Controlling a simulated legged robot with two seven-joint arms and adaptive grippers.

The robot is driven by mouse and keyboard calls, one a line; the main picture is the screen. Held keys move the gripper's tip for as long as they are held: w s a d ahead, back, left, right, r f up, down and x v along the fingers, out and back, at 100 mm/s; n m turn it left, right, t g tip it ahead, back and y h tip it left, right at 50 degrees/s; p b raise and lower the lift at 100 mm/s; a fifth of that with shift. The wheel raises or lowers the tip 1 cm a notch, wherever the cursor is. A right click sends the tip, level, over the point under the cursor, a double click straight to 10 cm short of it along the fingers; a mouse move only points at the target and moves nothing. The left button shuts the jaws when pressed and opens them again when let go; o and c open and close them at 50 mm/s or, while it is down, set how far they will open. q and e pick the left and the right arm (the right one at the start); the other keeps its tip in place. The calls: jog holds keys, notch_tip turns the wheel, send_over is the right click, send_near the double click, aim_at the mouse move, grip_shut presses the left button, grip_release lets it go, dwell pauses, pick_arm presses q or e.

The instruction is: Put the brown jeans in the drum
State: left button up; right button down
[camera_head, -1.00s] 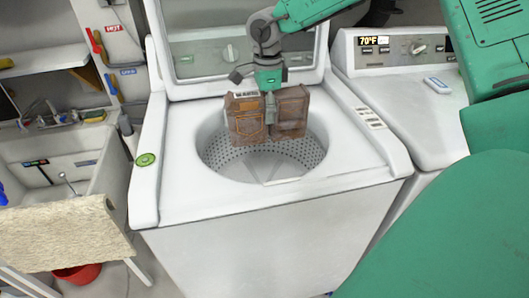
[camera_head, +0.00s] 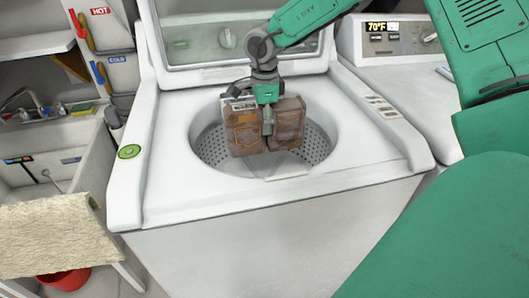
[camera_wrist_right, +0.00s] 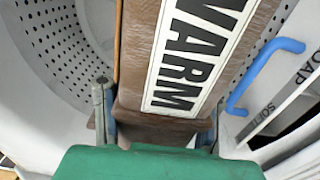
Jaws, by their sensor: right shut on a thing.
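The brown jeans (camera_head: 243,130) are a folded, boxy bundle hanging over the washer's open drum (camera_head: 318,148). My right gripper (camera_head: 267,125) comes down from above and is shut on the jeans near their middle. In the right wrist view the jeans (camera_wrist_right: 150,105) lie between the two fingers and carry a white label reading WARM (camera_wrist_right: 195,50). The perforated drum wall (camera_wrist_right: 60,45) shows behind them at left. The jeans hide part of the drum, and I cannot tell whether their lower edge is inside it. My left gripper is not in view.
The white washer (camera_head: 270,220) has its lid (camera_head: 195,45) raised behind the arm. A green round badge (camera_head: 129,151) is on its left rim. A second machine (camera_head: 400,85) stands at right. A sink (camera_head: 50,150), a beige cloth (camera_head: 50,235) and a red bucket (camera_head: 63,279) are at left.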

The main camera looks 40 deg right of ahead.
aim_at(261, 138)
jog(key=f+b, duration=0.1)
jog(key=f, duration=0.1)
jog(key=a+f+b, duration=0.1)
jog(key=f, duration=0.2)
jog(key=shift+a, duration=0.15)
notch_tip(261, 138, down, 4)
jog(key=shift+f+b, duration=0.1)
jog(key=shift+b, duration=0.35)
jog(key=shift+d+f, duration=0.4)
jog(key=shift+f, duration=0.25)
pick_arm(q)
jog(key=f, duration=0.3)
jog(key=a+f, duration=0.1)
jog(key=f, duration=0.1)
jog(key=shift+b, duration=0.35)
pick_arm(e)
jog(key=f, duration=0.2)
jog(key=shift+a+f, duration=0.3)
jog(key=shift+f, duration=0.1)
jog(key=shift+f, duration=0.1)
